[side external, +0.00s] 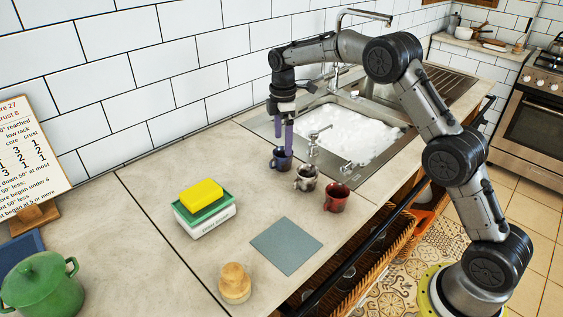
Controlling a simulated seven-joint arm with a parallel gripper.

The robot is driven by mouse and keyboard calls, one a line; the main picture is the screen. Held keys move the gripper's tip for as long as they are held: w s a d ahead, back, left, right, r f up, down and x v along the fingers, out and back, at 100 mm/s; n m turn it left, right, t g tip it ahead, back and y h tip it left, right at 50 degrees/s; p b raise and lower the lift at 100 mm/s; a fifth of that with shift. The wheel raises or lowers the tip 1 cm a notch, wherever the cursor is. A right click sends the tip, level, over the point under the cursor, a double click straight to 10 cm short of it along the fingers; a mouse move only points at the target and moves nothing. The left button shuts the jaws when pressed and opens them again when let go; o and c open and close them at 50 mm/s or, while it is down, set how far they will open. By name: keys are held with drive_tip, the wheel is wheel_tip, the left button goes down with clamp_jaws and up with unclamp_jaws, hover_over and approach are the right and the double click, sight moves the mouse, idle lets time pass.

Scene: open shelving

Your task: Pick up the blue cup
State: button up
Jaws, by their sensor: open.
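The blue cup (280,160) stands upright on the counter at the left corner of the sink. It is dark blue and the smallest details of its rim are hard to make out. My gripper (284,143) points down with its purple fingers at the cup. The fingers are open, and their tips reach to the cup's rim, at least one overlapping it in the picture. I cannot tell whether a finger is inside the cup or beside it.
A silver patterned cup (306,178) and a red cup (336,198) stand close to the right. The sink (345,128) holds white foam.

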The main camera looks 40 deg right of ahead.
sight(281, 152)
drive_tip(key=shift+w+f, duration=0.15)
drive_tip(key=shift+f, duration=1.25)
drive_tip(key=shift+w+f, duration=0.15)
drive_tip(key=shift+f, duration=1.25)
drive_tip(key=shift+r, duration=0.1)
drive_tip(key=c, duration=1.4)
